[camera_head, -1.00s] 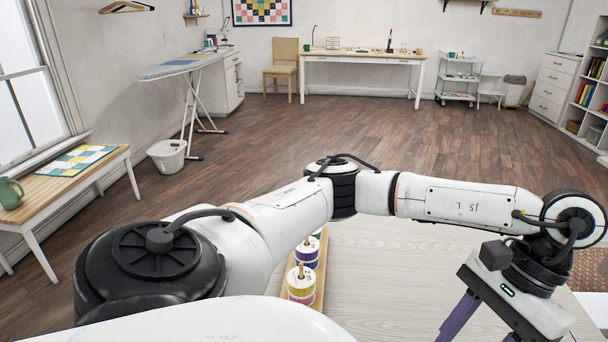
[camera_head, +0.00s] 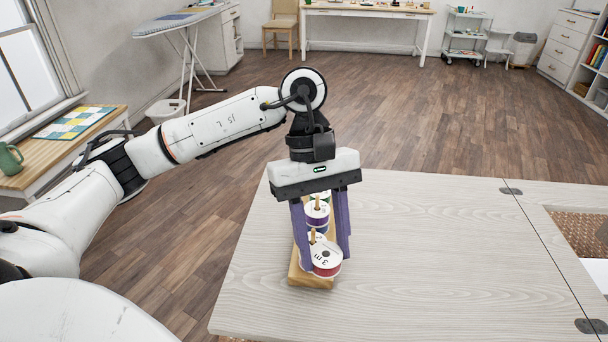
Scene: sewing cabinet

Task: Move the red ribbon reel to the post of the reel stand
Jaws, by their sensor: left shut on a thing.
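The red ribbon reel (camera_head: 327,262), with a white top face marked "3 m", is between the purple fingers of my left gripper (camera_head: 326,264), which is shut on it. The reel stand has a wooden base (camera_head: 310,280) at the table's left side and upright wooden posts. The reel is over the stand's near end, in front of and overlapping a post (camera_head: 312,236). No post shows through its hole, and its height above the base is hard to judge. The fingers and red reel hide other reels partly. My right gripper is out of view.
The pale wooden table (camera_head: 420,255) is clear to the right of the stand. A hinged seam and a cane-woven panel (camera_head: 582,235) lie at its right. The floor is open beyond. A side table (camera_head: 50,150) with a green pitcher (camera_head: 10,159) stands at the left.

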